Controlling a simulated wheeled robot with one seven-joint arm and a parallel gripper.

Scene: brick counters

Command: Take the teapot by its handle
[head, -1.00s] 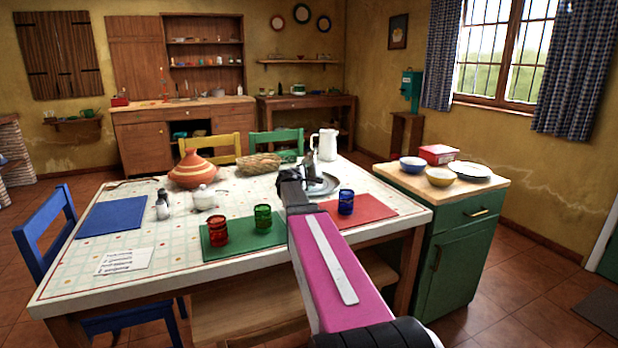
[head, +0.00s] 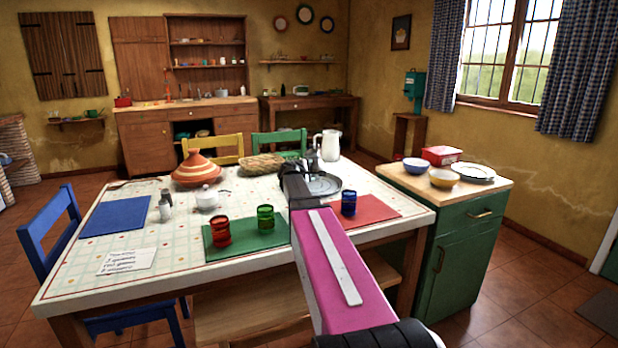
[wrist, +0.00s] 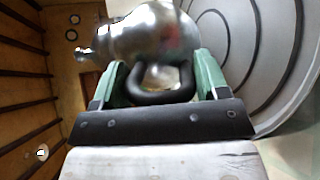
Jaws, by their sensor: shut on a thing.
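The teapot is shiny metal with a dark looped handle (wrist: 160,98). Its round body (wrist: 150,32) fills the top middle of the wrist view, lying sideways in that picture. My gripper (wrist: 162,75) is shut on the handle, with one green finger on each side of it. In the head view my gripper (head: 292,168) is over the far right part of the table, and my arm and gripper hide most of the teapot. The round metal tray (head: 326,186) shows there beside my gripper; it also shows in the wrist view (wrist: 270,60). I cannot tell whether the teapot touches the tray.
A white jug (head: 329,146) stands behind the tray, and a bread basket (head: 259,167) to its left. A blue glass (head: 348,203) is on the red mat (head: 375,210). Green (head: 265,219) and red (head: 221,233) glasses stand left of my arm. A tagine (head: 197,170) is farther left.

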